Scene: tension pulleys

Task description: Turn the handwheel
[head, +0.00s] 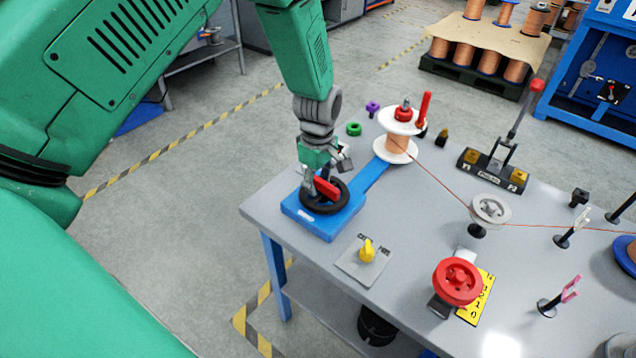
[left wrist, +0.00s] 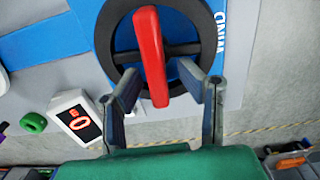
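The handwheel is a black ring (head: 337,206) with a red bar (head: 326,188) across it, on a blue base (head: 301,215) at the table's left corner. In the left wrist view the black ring (left wrist: 104,45) fills the top middle, with the red bar (left wrist: 150,50) standing over its hub. My left gripper (head: 325,170) is at the wheel. Its fingers are spread on either side of the bar's lower end in the wrist view, with gaps visible, so it appears open and not clamped. My right gripper is not in view.
A copper spool (head: 398,150) stands at the far end of the blue base. A yellow knob (head: 367,250), a red wheel (head: 457,282), a grey pulley (head: 489,210) and a lever stand (head: 492,170) occupy the grey table. A wire runs right from the spool.

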